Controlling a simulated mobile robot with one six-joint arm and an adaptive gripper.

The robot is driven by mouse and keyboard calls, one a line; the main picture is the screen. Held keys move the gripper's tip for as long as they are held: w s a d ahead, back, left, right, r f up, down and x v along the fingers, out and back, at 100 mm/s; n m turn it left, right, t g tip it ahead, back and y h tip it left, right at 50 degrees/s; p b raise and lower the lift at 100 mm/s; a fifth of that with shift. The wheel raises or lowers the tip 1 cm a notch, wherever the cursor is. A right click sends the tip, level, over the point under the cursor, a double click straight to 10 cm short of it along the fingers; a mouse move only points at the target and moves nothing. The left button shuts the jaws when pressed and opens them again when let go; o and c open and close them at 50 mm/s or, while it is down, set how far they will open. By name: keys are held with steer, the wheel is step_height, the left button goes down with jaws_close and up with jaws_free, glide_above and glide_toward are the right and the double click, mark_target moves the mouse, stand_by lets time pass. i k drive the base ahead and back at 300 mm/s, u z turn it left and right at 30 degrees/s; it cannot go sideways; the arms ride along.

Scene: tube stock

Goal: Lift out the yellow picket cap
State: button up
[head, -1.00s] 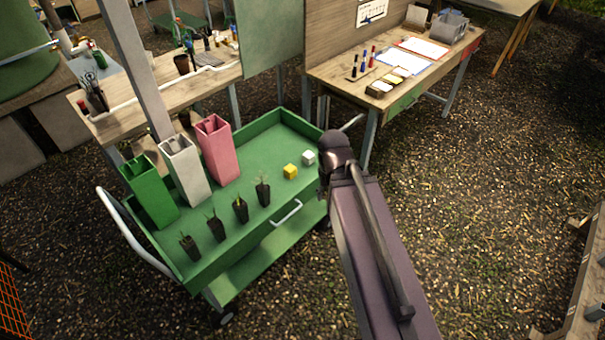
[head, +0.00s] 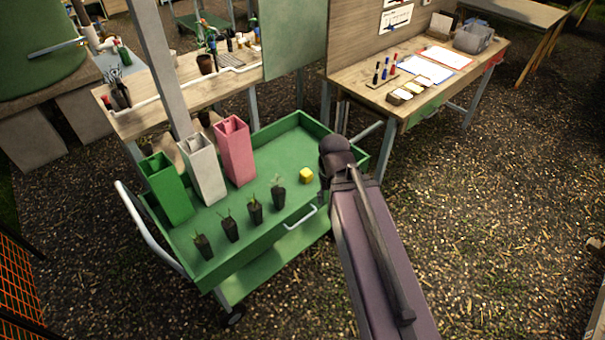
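The yellow picket cap (head: 306,175) is a small yellow block on the bed of the green cart (head: 290,137), near the cart's right end. It stands free, just left of my arm in the picture. My arm reaches from the bottom edge up to the cart's right end. My gripper itself does not show; the arm hides it or it is out of sight, so its fingers cannot be seen.
Tall green (head: 168,190), white (head: 203,172) and pink (head: 235,152) tubes stand at the cart's back left. Several potted seedlings (head: 255,210) line its front. A wooden table (head: 350,80) stands behind right. Gravel ground right is clear.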

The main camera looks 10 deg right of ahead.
mark_target(305, 175)
steer(key=i, duration=0.85)
steer(key=z, duration=0.05)
